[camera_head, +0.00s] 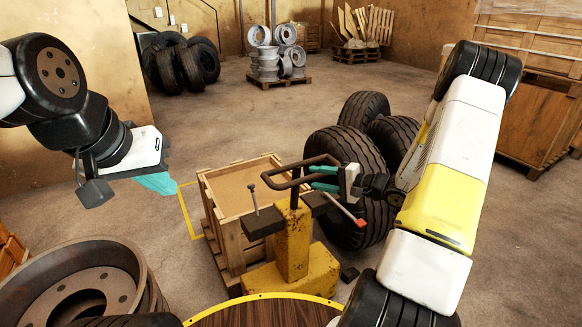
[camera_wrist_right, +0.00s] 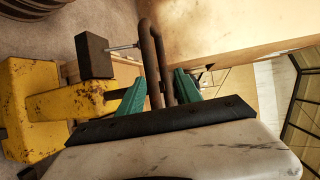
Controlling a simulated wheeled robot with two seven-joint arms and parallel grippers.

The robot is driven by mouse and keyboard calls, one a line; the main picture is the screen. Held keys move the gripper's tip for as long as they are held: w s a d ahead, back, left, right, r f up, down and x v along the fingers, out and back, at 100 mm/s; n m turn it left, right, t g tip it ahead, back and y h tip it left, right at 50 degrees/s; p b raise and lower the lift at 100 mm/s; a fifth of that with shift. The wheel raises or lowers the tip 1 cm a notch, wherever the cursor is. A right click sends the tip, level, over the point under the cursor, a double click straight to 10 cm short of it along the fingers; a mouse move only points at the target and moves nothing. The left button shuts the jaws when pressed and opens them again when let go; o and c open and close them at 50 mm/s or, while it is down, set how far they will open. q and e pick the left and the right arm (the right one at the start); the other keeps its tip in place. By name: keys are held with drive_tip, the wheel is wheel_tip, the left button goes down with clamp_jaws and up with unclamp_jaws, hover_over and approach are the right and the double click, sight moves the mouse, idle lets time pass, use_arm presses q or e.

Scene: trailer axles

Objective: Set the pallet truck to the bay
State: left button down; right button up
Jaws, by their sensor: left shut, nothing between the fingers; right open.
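The pallet truck (camera_head: 293,240) is yellow, worn and rusty, with an upright post and a brown looped handle (camera_head: 284,181) on top. It stands at the centre front of the head view. My right gripper (camera_head: 318,178) is open at the right side of the handle. In the right wrist view the handle (camera_wrist_right: 152,50) reaches between the teal fingers (camera_wrist_right: 160,92); I cannot tell whether they touch it. My left gripper (camera_head: 157,182) is shut and empty, left of the truck and apart from it. Yellow floor lines (camera_head: 187,210), perhaps the bay, show left of a wooden crate.
The open wooden crate (camera_head: 212,200) stands just beyond the truck. Large tyres (camera_head: 345,150) stand close behind my right gripper. A rusty wheel drum (camera_head: 135,262) is at the front left. Stacked rims (camera_head: 268,65) sit on a pallet at the back. The middle floor is clear.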

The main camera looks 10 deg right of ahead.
sight(314, 178)
drive_tip(key=shift+w+d+f+m+t, duration=0.3)
drive_tip(key=shift+w+d+f, duration=0.1)
drive_tip(key=shift+f, duration=0.1)
drive_tip(key=shift+w+d+f+m+t, duration=0.2)
drive_tip(key=shift+w+d+f+t, duration=0.1)
drive_tip(key=shift+d+f, duration=0.15)
drive_tip(key=shift+w+a+f+h, duration=0.15)
drive_tip(key=shift+w+a+h, duration=0.05)
drive_tip(key=shift+w+h, duration=0.1)
drive_tip(key=x, duration=0.7)
clamp_jaws()
drive_tip(key=shift+f, duration=0.1)
